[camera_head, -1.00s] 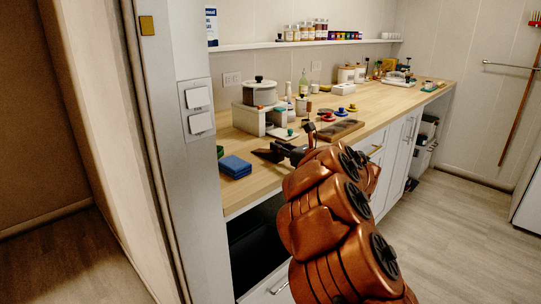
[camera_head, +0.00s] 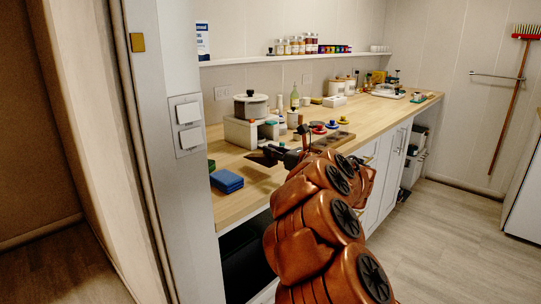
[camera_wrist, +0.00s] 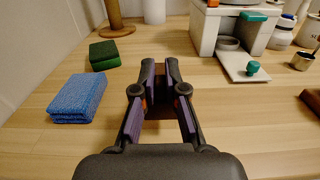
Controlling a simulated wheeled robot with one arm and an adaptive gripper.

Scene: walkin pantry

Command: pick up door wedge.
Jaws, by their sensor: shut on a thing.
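The door wedge (camera_wrist: 158,108) shows as a dark brown piece between my finger pads in the wrist view, mostly hidden by the fingers. In the head view, a dark shape at my fingertips (camera_head: 262,156) stands over the wooden counter; the wedge and fingers are hard to tell apart there. My gripper (camera_wrist: 160,80) is shut on the wedge, and its fingers stay apart by the wedge's width. The gap between wedge and counter cannot be judged clearly.
A blue sponge (camera_wrist: 76,98) and a green sponge (camera_wrist: 104,55) lie to the left on the counter (camera_wrist: 50,150). A white stand (camera_wrist: 232,35) is at the back right, with a teal-knobbed plate (camera_wrist: 245,68) before it. A wall post (camera_head: 165,120) stands left of the counter.

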